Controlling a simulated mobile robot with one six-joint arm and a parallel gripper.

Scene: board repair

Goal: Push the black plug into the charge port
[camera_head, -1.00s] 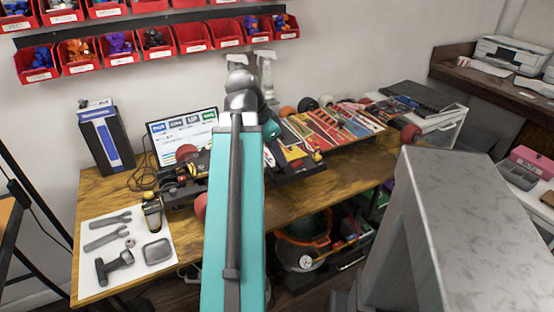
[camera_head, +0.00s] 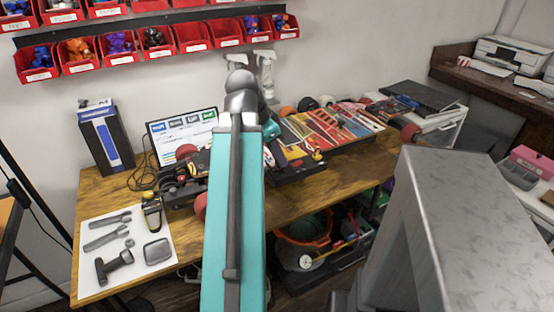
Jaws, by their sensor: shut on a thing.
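My teal arm (camera_head: 236,215) reaches over the bench and covers the middle of the work area. Its grey wrist joint (camera_head: 242,100) shows at the far end, but my gripper is hidden behind the arm. I cannot make out the black plug or the charge port. Red wheels (camera_head: 187,152) show just left of the arm, probably on the board, most of which is hidden. A coiled black cable (camera_head: 143,178) lies by the laptop, beside a dark device with orange parts (camera_head: 180,174).
The wooden bench (camera_head: 110,190) holds a laptop (camera_head: 184,128), a dark box (camera_head: 107,138), a white mat (camera_head: 88,274) with grey tools and a yellow-black meter (camera_head: 153,213). A tool tray (camera_head: 325,130) lies right. Red bins (camera_head: 80,68) hang above. A grey block (camera_head: 470,200) fills the right foreground.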

